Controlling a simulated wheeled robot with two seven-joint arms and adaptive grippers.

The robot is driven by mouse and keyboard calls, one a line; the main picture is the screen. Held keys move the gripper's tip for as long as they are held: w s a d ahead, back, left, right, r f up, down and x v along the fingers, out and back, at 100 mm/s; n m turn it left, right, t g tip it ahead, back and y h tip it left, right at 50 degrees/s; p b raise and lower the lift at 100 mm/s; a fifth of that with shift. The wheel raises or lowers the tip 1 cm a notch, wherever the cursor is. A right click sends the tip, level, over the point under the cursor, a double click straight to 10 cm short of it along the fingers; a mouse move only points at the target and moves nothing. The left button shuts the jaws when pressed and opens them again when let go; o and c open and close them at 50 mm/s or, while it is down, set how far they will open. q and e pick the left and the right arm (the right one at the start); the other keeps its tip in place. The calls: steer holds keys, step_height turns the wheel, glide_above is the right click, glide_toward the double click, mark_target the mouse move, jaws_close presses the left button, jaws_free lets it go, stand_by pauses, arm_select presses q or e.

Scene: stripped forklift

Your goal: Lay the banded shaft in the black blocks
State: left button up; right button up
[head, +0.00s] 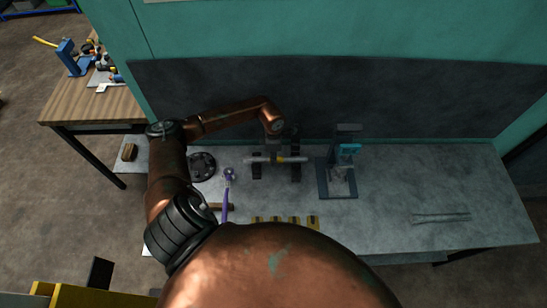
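The banded shaft (268,159), pale grey with a yellow band, lies roughly level across the workbench. Its ends reach the two black blocks (257,171), (296,172). I cannot tell whether it rests in them or is just above. My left arm comes in from the left, and its wrist ends just behind the shaft. The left gripper (282,139) is dark against the dark panel, small and partly hidden by the wrist. Its fingers and any hold on the shaft cannot be made out. My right gripper is not in view.
On the bench (400,190) stand a dark round disc (203,166), a purple-handled tool (226,200), several yellow pieces (275,221), a stand with a blue part (338,180) and thin rods (440,217). A dark panel (400,100) stands behind. The bench's right side is mostly clear.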

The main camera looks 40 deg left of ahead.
arm_select(q)
steer(key=o, duration=0.4)
steer(key=shift+o, duration=0.2)
steer(key=shift+s+f, duration=0.1)
steer(key=shift+s, duration=0.05)
step_height(320, 180, up, 12)
stand_by(0.3)
